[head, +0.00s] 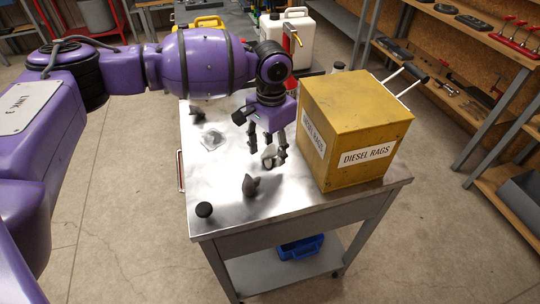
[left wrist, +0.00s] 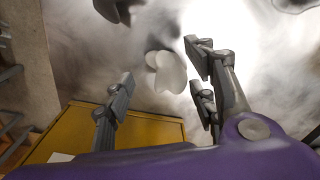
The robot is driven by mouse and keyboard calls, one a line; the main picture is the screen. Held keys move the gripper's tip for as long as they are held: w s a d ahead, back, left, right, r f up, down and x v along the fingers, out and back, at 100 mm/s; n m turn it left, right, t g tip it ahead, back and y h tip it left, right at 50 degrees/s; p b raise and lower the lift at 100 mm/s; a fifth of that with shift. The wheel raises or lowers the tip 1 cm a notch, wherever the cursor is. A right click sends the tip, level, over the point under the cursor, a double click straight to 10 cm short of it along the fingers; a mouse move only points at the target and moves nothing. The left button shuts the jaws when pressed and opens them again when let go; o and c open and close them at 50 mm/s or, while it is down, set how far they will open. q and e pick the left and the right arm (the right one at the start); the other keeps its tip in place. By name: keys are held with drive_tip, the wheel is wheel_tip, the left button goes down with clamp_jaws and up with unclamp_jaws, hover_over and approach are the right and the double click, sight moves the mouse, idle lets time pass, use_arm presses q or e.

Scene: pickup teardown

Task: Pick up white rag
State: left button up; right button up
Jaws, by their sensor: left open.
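A small whitish rag (head: 269,157) lies crumpled on the metal cart top (head: 228,185). My left gripper (head: 268,150) points down over it, with its dark fingers spread on either side. In the left wrist view the pale rag (left wrist: 168,72) shows between the open fingers of the gripper (left wrist: 160,82). A gap shows between it and the fingers. Whether the fingertips reach the cart top is hard to tell. My right gripper is not in view.
A yellow box labelled "DIESEL RAGS" (head: 357,118) stands close right of the gripper. A dark grey peaked lump (head: 250,185) and a black round object (head: 204,209) are nearer the front. A flat grey piece (head: 212,141) lies left. A white jug (head: 287,40) stands behind.

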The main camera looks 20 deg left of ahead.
use_arm(q)
drive_tip(key=shift+w+f, duration=0.1)
drive_tip(key=shift+f, duration=1.05)
drive_tip(key=c, duration=1)
drive_tip(key=shift+c, duration=0.2)
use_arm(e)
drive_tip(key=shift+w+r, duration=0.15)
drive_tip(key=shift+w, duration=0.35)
use_arm(q)
drive_tip(key=shift+r, duration=0.15)
drive_tip(key=shift+r, duration=0.5)
drive_tip(key=s+a+r+p, duration=0.2)
drive_tip(key=s+a+r, duration=0.1)
drive_tip(key=s+r, duration=0.8)
drive_tip(key=shift+s+r, duration=0.4)
drive_tip(key=shift+s, duration=0.9)
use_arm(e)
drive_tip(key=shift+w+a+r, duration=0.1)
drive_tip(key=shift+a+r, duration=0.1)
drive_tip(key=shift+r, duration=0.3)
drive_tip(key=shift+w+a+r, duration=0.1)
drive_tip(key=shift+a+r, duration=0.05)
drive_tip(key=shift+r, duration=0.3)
